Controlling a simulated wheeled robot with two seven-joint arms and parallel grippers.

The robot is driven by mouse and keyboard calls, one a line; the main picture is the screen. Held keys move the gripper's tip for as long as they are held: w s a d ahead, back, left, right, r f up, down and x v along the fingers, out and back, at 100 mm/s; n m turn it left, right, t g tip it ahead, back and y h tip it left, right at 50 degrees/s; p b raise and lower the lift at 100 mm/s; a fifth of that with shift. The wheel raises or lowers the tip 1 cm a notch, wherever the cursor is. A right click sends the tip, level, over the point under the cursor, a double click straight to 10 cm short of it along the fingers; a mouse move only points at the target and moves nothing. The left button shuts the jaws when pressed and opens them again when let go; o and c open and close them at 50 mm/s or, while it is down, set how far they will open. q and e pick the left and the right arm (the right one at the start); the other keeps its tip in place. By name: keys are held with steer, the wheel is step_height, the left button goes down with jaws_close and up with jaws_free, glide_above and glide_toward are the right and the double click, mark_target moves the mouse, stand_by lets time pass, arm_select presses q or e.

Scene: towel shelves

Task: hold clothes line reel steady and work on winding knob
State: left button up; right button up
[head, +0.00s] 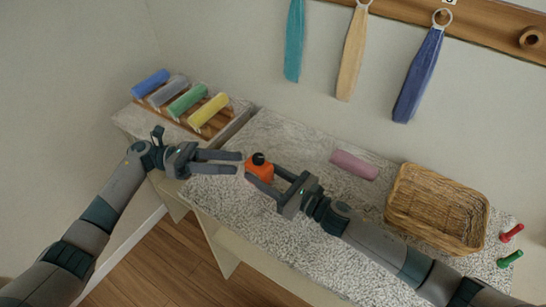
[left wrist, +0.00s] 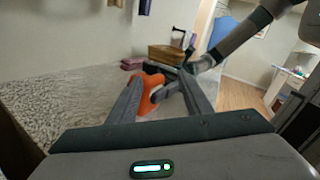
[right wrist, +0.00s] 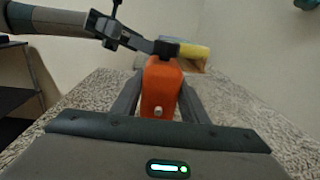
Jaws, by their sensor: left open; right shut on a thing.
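The orange clothes line reel (head: 260,168) with a black winding knob (head: 258,159) on top is at the left part of the speckled counter. My right gripper (head: 262,178) is shut on the reel's body, one finger on each side; the reel also shows in the right wrist view (right wrist: 161,88). My left gripper (head: 239,163) is open just left of the reel, its fingers pointing at it. In the left wrist view the reel (left wrist: 151,90) appears between or just beyond the open fingers; I cannot tell whether they touch it.
A pink rolled towel (head: 354,165) and a wicker basket (head: 437,209) lie to the right on the counter (head: 320,240). Red (head: 511,233) and green (head: 510,259) pegs are at the far right. Rolled towels sit on a wooden rack (head: 205,129) at left. Towels hang above from a rail (head: 490,32).

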mark_target(258, 160)
arm_select(q)
steer(key=m+t, duration=0.1)
steer(key=w+m+t, duration=0.1)
steer(key=m, duration=0.1)
steer(key=shift+r, duration=0.2)
steer(key=shift+d, duration=0.15)
steer(key=d, duration=1.1)
steer(key=shift+s+d, duration=0.2)
steer(key=shift+d, duration=0.2)
steer(key=c, duration=1.1)
